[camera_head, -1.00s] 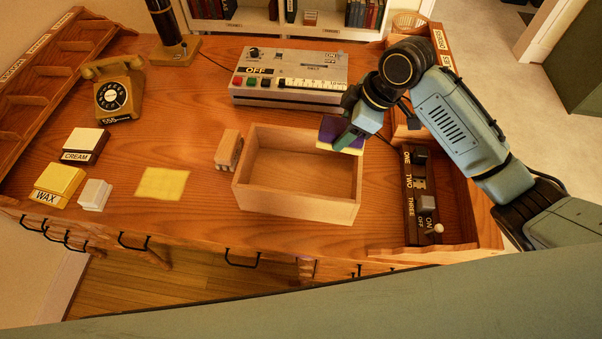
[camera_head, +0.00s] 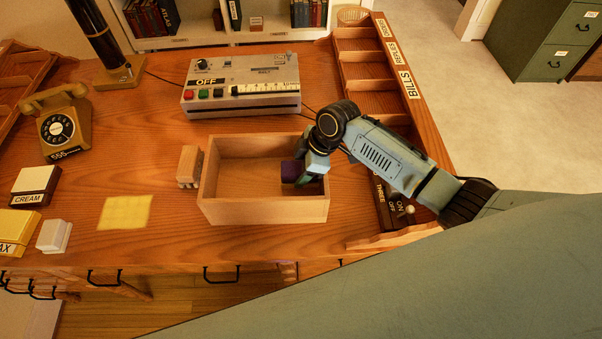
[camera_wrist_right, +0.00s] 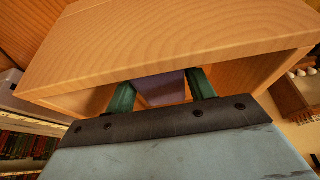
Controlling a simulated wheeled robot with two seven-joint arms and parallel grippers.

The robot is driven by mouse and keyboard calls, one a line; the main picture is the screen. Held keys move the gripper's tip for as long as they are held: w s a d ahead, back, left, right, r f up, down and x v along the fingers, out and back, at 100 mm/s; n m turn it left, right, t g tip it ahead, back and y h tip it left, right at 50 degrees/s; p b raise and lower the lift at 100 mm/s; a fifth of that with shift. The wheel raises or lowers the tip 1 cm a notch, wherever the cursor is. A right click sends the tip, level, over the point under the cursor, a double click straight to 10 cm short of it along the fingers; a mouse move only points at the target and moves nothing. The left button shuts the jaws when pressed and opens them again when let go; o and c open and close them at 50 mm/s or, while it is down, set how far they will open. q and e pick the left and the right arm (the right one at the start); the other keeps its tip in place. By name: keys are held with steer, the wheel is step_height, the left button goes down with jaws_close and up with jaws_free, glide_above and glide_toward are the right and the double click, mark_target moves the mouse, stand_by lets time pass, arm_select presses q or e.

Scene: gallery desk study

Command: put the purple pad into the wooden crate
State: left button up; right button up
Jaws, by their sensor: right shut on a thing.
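The purple pad (camera_head: 290,171) is held in my right gripper (camera_head: 304,179), inside the right part of the open wooden crate (camera_head: 262,211). In the right wrist view the purple pad (camera_wrist_right: 160,88) sits between the two green fingers of my right gripper (camera_wrist_right: 162,92), with the crate's wall (camera_wrist_right: 170,45) close in front. The gripper is shut on the pad. I cannot tell whether the pad touches the crate floor. My left gripper is not in view.
A control box (camera_head: 240,85) stands behind the crate.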

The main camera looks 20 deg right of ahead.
steer(key=shift+f, duration=1.15)
steer(key=shift+f, duration=0.1)
steer(key=o, duration=0.9)
steer(key=shift+r, duration=0.25)
steer(key=p+v, duration=0.1)
steer(key=v, duration=1)
steer(key=shift+d+r, duration=0.15)
steer(key=shift+r, duration=0.2)
